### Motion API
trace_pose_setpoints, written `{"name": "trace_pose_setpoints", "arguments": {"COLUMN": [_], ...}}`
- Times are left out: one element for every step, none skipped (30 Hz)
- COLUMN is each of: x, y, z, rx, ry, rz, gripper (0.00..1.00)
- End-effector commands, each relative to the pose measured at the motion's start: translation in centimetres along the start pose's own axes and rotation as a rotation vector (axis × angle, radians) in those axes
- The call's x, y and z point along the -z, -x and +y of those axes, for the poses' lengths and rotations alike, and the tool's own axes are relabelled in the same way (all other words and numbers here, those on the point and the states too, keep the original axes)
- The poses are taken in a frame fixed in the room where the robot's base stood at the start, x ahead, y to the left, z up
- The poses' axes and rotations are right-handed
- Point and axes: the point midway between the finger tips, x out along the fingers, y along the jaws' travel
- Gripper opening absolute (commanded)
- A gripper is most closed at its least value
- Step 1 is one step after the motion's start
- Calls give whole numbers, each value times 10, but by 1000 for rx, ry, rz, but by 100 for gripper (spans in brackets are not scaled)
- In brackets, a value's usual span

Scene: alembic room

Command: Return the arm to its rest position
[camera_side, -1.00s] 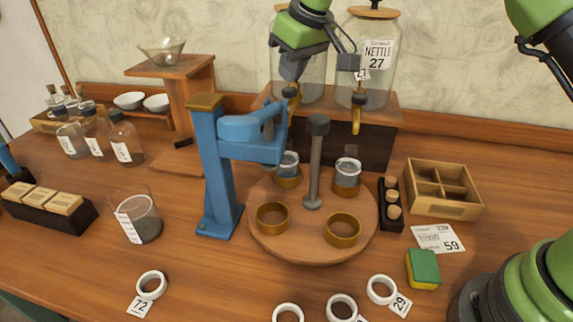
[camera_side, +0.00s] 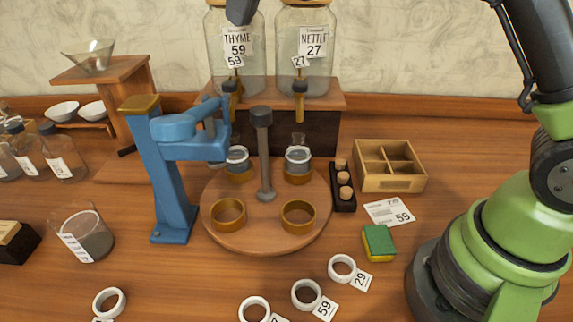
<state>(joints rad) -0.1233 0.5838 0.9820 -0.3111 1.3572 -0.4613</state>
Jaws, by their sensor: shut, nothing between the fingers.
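Only the dark grey tip of my gripper (camera_side: 240,10) shows, at the top edge of the side view in front of the jar labelled THYME (camera_side: 235,55). It is shut, with nothing held below it. The rest of the gripper and my wrist are cut off above the picture. My green and black arm stands at the right, its upper link running up out of the picture.
A round wooden stand (camera_side: 265,239) with brass rings and two small glass vessels is in the middle. A blue press (camera_side: 172,190) stands left of it. The NETTLE jar (camera_side: 303,65), a compartment box (camera_side: 390,185) and a sponge (camera_side: 379,242) are nearby. Tape rings lie in front.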

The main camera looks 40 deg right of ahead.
Motion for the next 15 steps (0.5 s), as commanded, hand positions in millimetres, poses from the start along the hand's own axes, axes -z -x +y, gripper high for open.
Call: {"name": "trace_pose_setpoints", "arguments": {"x": [-10,-17,-28,-36,-45,-58,-68,-78,-93,-105,-117,-133,-145,-158,-174], "y": [21,32,45,55,64,74,82,89,97,102,107,112,115,117,119], "z": [1,1,1,0,0,0,-1,-1,-2,-3,-4,-6,-6,-8,-9], "rx": [3,6,10,13,15,20,22,26,30,33,36,41,43,47,51], "ry": [-30,-50,-78,-98,-119,-149,-169,-191,-220,-242,-264,-294,-315,-338,-368], "rz": [18,27,37,46,55,66,76,84,94,103,111,123,132,141,151], "gripper": [0,0,0,0,0,0,0,0,0,0,0,0,0,0,0]}}
